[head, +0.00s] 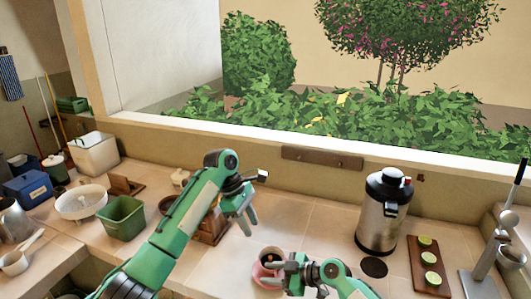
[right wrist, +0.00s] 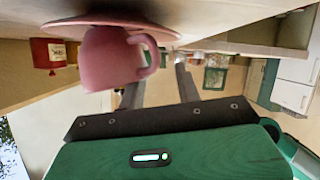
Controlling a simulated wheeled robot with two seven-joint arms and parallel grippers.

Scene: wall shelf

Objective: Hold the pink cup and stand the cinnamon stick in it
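The pink cup (head: 271,253) stands on a pink saucer (head: 257,276) on the counter, with something dark inside. In the right wrist view the picture is upside down, and the cup (right wrist: 108,62) shows with its handle toward my fingers. My right gripper (head: 283,272) is just right of the cup. Its two fingers (right wrist: 158,92) are apart near the handle, with nothing visible between them. My left gripper (head: 246,222) points down above the counter, beside a wooden box (head: 213,231) partly hidden by my arm. Its finger gap is too small to judge. I cannot make out a cinnamon stick.
A steel flask (head: 381,215) stands right of the cup, with a dark round coaster (head: 373,267) before it. A wooden board (head: 420,258) with lime pieces and a metal press (head: 490,255) are further right. A green bin (head: 122,220) and white bowl (head: 80,204) stand left.

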